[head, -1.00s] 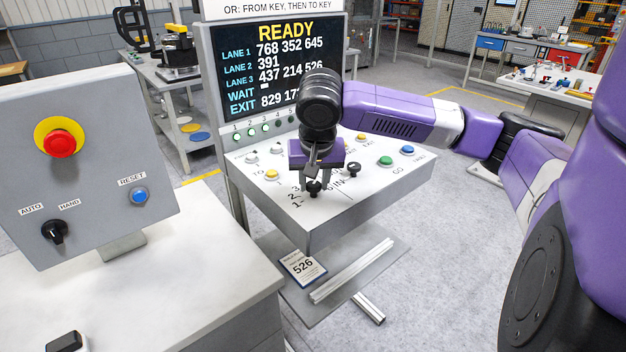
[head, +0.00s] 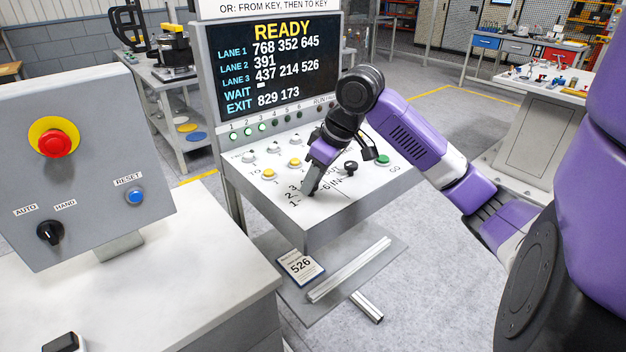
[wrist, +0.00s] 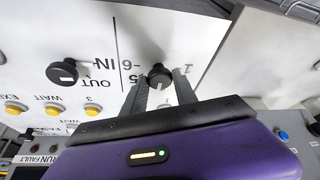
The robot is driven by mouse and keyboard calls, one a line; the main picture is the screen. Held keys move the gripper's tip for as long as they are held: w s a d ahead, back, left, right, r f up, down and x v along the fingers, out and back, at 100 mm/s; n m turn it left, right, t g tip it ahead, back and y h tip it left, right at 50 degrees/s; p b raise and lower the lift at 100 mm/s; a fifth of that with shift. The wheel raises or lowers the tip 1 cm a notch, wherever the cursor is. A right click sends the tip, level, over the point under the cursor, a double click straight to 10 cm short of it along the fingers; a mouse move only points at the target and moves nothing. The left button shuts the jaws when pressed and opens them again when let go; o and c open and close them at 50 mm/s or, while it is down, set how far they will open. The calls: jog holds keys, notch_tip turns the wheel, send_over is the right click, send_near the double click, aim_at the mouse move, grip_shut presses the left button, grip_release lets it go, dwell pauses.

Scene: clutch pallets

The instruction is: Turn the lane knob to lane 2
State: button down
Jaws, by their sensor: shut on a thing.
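My gripper (head: 309,187) reaches down at a slant onto the white console top (head: 345,212). In the wrist view its two fingers (wrist: 160,92) are shut on the black lane knob (wrist: 159,74), one on each side. In the head view the fingers mostly hide this knob, beside the printed lane numbers (head: 293,195). The number 1 (wrist: 187,69) shows close to the knob in the wrist view. The knob has a pale mark, but I cannot tell which lane it points to. The screen (head: 275,68) reads READY, with lane 2 showing 391.
A second black knob (head: 350,167) by the IN/OUT print stands just right of my gripper; it also shows in the wrist view (wrist: 62,73). Yellow buttons (head: 269,174) and a green button (head: 382,160) sit on the console. A grey panel (head: 85,160) with a red stop button stands left.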

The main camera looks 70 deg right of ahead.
jog(key=n+y, duration=0.1)
jog(key=n, duration=0.1)
jog(key=n+y, duration=0.1)
jog(key=n, duration=0.2)
jog(key=shift+d, duration=0.2)
jog(key=n+g+y+p, duration=0.1)
jog(key=n, duration=0.2)
jog(key=shift+d+r+n, duration=0.1)
jog(key=shift+n, duration=0.2)
jog(key=shift+n+y+p, duration=0.4)
jog(key=shift+n+p, duration=0.15)
jog(key=shift+n, duration=0.55)
jog(key=shift+g, duration=0.3)
jog(key=c, duration=1)
grip_release()
jog(key=shift+w, duration=0.1)
jog(key=v, duration=0.7)
jog(key=shift+s+d+r, duration=0.2)
jog(key=shift+r, duration=0.05)
